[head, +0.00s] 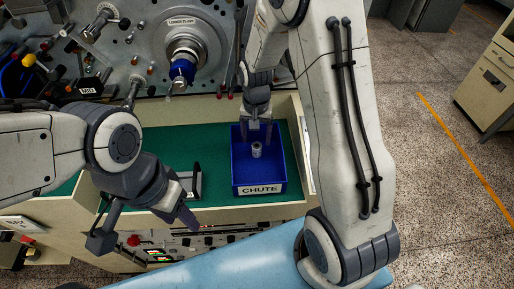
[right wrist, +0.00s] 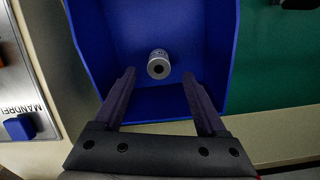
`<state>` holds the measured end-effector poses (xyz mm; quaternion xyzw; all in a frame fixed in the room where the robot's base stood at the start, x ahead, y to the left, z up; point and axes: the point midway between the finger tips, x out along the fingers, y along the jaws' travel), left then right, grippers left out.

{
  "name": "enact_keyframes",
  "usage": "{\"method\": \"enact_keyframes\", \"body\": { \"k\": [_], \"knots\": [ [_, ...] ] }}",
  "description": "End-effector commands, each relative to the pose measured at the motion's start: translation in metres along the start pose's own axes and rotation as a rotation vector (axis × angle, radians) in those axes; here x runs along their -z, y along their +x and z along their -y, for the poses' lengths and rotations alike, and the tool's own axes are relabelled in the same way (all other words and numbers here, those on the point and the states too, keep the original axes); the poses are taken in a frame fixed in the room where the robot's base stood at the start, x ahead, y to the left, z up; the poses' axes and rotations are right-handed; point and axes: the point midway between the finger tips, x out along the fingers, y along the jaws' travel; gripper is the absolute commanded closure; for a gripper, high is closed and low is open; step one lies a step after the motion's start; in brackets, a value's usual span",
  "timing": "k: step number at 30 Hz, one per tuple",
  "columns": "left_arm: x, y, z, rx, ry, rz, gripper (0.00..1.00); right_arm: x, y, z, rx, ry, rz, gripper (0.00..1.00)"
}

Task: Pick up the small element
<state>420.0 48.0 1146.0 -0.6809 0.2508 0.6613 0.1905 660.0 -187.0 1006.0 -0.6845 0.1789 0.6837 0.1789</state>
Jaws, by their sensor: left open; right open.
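The small element (head: 257,150) is a short grey cylinder with a dark hole in its end. It is inside the blue bin labelled CHUTE (head: 259,189). In the right wrist view the element (right wrist: 158,65) lies just beyond and between the fingertips, with the bin floor around it. My right gripper (head: 257,137) is open over the bin, its fingers apart on either side of the element and not visibly touching it. It also shows in the right wrist view (right wrist: 158,76). My left gripper (head: 147,226) is open and empty at the bench's front edge, left of the bin.
A small dark stand (head: 190,184) is on the green bench top (head: 219,147) left of the bin. A machine panel with a blue-tipped spindle (head: 183,68) rises behind. The bin's walls surround the element. A blue surface (head: 230,262) lies in front.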

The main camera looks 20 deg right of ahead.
Motion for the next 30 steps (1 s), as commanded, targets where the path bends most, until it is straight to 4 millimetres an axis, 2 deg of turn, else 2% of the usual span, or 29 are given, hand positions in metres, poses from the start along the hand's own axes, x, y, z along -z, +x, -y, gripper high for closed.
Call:
{"method": "enact_keyframes", "body": {
  "k": [5, 9, 18, 20, 24, 30],
  "knots": [
    [0.001, -0.015, -0.001, 0.000, -0.001, 0.000, 0.50, -0.005, 0.024, -0.003, -0.004, -0.001, 0.007, 0.26],
    [0.001, -0.017, -0.001, 0.000, -0.001, 0.000, 0.50, -0.004, 0.042, -0.002, -0.002, -0.001, 0.004, 0.26],
    [0.001, -0.017, -0.001, 0.000, -0.001, 0.000, 0.50, -0.004, 0.047, -0.002, 0.000, -0.002, 0.001, 0.26],
    [0.001, -0.017, -0.001, 0.000, -0.001, 0.000, 0.50, -0.004, 0.047, -0.002, 0.000, -0.002, 0.001, 0.45],
    [0.001, -0.017, -0.001, 0.000, -0.001, 0.000, 0.50, -0.004, 0.047, -0.002, 0.000, -0.001, 0.001, 0.98],
    [0.001, -0.017, -0.001, 0.000, -0.001, 0.000, 0.50, -0.004, 0.047, -0.002, 0.000, -0.002, 0.001, 1.00]
  ]
}}
